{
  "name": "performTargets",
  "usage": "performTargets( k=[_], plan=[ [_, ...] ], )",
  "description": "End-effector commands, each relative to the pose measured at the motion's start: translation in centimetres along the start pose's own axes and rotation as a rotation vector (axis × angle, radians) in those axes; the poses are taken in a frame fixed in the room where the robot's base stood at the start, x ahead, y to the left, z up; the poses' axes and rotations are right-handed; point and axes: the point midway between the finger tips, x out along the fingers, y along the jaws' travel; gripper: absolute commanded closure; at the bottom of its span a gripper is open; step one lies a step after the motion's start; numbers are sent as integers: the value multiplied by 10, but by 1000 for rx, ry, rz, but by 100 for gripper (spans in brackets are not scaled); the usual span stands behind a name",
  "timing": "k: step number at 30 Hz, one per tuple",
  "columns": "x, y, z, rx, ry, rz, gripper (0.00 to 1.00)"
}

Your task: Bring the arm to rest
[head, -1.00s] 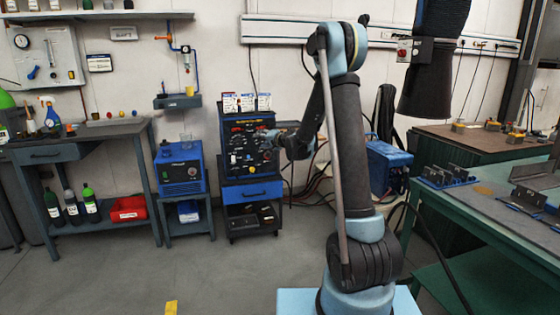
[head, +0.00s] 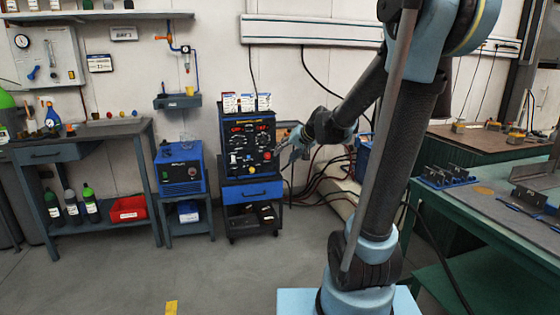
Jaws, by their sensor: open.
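My arm rises from its light-blue base at the lower right of the head view, leans to the right and bends back down to the left at its elbow near the top edge. My gripper (head: 287,150) is at the end of the forearm, in front of the right side of the blue and black welding machine (head: 250,145). Its fingers look small and grey, apart, with nothing seen between them. I cannot tell from this view whether it touches the machine.
The green worktable (head: 480,230) with metal fixtures stands close on the right. A blue chiller box (head: 180,172) on a stand and a dark workbench (head: 85,140) are at the left.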

Motion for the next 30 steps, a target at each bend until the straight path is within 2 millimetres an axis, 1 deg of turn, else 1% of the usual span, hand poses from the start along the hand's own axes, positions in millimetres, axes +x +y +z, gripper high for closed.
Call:
performTargets(
  k=[1, 3, 8, 12, 24, 30],
  plan=[
    [-11, 6, 13, -10, -18, 21, 53],
    [-25, 14, 30, -25, -46, 52, 53],
    [-54, 35, 72, -56, -111, 124, 53],
    [-79, 54, 109, -78, -168, 190, 53],
    [-143, 115, 218, -118, -334, 388, 53],
    [-169, 144, 267, -123, -411, 483, 53]
  ],
)
